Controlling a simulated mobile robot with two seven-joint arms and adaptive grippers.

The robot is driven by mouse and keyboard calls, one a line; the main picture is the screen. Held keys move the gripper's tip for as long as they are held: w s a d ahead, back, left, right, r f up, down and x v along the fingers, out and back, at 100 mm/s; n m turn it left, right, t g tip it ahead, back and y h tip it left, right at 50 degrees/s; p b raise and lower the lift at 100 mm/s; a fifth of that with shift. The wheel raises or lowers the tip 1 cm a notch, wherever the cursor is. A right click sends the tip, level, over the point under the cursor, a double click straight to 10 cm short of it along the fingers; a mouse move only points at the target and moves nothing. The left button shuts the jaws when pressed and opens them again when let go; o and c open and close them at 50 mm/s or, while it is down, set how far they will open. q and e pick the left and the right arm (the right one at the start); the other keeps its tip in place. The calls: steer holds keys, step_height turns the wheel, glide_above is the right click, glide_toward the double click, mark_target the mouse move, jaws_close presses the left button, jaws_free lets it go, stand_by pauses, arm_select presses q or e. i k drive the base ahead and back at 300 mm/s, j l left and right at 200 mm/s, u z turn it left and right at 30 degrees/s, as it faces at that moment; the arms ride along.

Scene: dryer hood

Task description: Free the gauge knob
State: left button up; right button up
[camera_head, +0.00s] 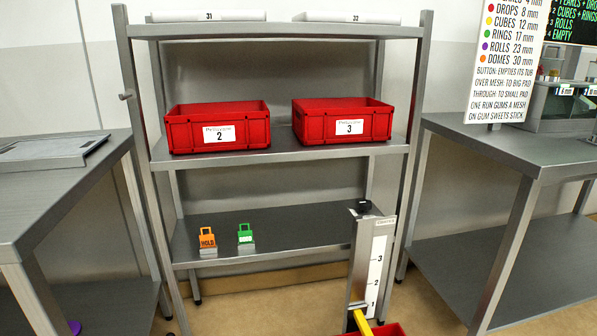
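A tall grey gauge column (356,262) with a white scale marked 1, 2 and 3 stands at the lower right of the shelf's front. A black knob (364,206) sits at its top; how it is held there is too small to tell. A yellow bar (361,322) slants at the column's foot, by the edge of a red container (388,329). An orange lock-shaped tag (207,238) reading HOLD and a green lock-shaped tag (245,234) stand on the lower shelf. Neither of my grippers is in view.
A metal rack holds red bins 2 (218,128) and 3 (342,121) on its middle shelf. Metal tables stand left (60,190) and right (490,150). The lower shelf (300,232) is mostly clear.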

mark_target(364, 204)
steer(key=u, duration=1.25)
steer(key=z, duration=1.6)
steer(key=i+j+z, duration=0.2)
steer(key=z, duration=0.15)
steer(key=i+j+z, duration=0.35)
